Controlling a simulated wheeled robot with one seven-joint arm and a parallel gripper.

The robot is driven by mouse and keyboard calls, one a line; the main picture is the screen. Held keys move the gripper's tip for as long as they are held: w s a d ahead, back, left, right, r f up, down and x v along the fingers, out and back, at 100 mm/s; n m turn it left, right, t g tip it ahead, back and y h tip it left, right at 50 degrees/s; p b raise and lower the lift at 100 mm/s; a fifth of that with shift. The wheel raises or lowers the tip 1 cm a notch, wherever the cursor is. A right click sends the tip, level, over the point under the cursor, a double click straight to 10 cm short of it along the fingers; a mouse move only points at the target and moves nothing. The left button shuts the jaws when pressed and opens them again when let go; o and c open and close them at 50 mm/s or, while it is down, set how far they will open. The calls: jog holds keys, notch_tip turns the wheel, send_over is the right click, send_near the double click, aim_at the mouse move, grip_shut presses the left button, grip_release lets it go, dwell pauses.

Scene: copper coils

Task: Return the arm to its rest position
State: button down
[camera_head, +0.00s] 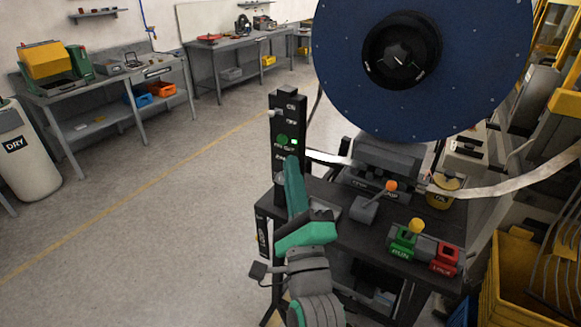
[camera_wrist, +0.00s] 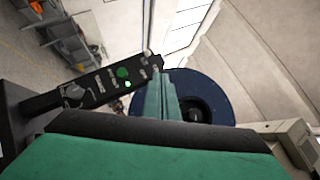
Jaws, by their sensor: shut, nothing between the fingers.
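My arm reaches up from the bottom middle of the head view. Its green gripper (camera_head: 291,162) is shut and empty, its fingers pointing at a black control post (camera_head: 289,105). The tips overlap the lower part of the post's face in that view; I cannot tell whether they touch it. In the wrist view the closed gripper fingers (camera_wrist: 160,76) stand beside the control post (camera_wrist: 98,84), to its right. The post carries a green button (camera_head: 282,140), a small lit green light (camera_head: 294,142) and a dark knob.
A large blue reel (camera_head: 340,70) stands behind the dark machine table (camera_head: 345,232). The table holds an orange-knobbed lever (camera_head: 390,187) and green and red blocks (camera_head: 445,260). A yellow bin (camera_head: 520,285) is at right. Open floor (camera_head: 150,230) lies left; workbenches stand beyond.

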jog(key=shift+w, duration=0.1)
jog(key=s+d+f+n+g+h, duration=0.1)
jog(key=s+f+n, duration=0.25)
jog(key=f, duration=0.55)
jog(key=s+d+f+n+g+h, duration=0.1)
jog(key=s+f+n+g, duration=0.3)
jog(key=f, duration=0.6)
jog(key=s+d+f+n+t+h, duration=0.1)
jog(key=s+f+n, duration=0.3)
jog(key=f, duration=0.5)
jog(key=s+a+f+n+g, duration=0.1)
jog(key=s+f+n, duration=0.2)
jog(key=s, duration=0.5)
jog(key=s+f+n+g, duration=0.1)
jog(key=s+f+n, duration=0.2)
jog(key=s, duration=0.6)
jog(key=s+a+f+n+g+h, duration=0.1)
jog(key=s+f+n, duration=0.2)
jog(key=s+f, duration=0.2)
jog(key=s, duration=0.3)
jog(key=shift+s+a+f, duration=0.25)
jog(key=shift+s+a, duration=0.05)
